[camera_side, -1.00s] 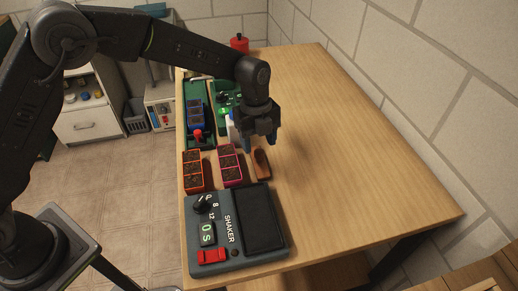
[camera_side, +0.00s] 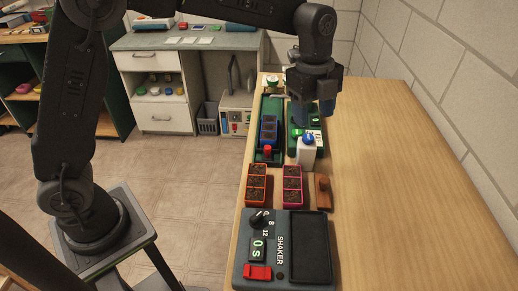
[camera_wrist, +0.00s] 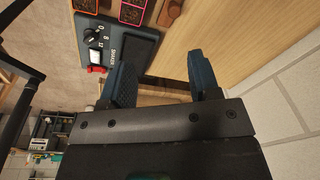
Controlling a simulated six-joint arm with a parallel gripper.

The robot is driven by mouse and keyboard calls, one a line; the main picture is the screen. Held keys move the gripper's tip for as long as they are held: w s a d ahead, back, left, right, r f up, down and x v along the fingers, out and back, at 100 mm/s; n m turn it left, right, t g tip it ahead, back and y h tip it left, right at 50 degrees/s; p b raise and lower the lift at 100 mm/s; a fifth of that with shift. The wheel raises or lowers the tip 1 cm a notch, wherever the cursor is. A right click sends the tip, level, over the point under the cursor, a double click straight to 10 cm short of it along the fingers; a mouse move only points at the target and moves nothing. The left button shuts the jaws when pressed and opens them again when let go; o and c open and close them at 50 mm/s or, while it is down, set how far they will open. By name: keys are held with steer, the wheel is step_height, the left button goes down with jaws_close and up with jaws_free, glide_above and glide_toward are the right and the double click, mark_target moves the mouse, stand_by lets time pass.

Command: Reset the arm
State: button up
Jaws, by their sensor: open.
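My gripper (camera_side: 313,112) is above the far part of the wooden table, over the green device at the back. In the wrist view my gripper (camera_wrist: 163,78) shows its two blue fingers spread apart with nothing between them. The fingers look clear of the things below, though the gap under them is hard to judge in the side view.
The shaker (camera_side: 259,249) stands at the table's near end. Behind it are an orange seedling tray (camera_side: 256,184), a pink seedling tray (camera_side: 291,184) and a brown block (camera_side: 322,192). The table's right side (camera_side: 400,190) is clear.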

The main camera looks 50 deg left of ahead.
steer(key=s+a+r+n+t, duration=0.1)
steer(key=s+a+r+n, duration=0.25)
steer(key=s+n, duration=0.3)
steer(key=s+a+r+n+t, duration=0.2)
steer(key=s+a+r+n, duration=0.1)
steer(key=s+a+n, duration=0.3)
steer(key=s+a+f+n+t+y, duration=0.1)
steer(key=s+a+f+n+t, duration=0.1)
steer(key=s+n, duration=0.6)
steer(key=s+a+f, duration=0.1)
steer(key=s, duration=0.3)
steer(key=shift+f, duration=0.25)
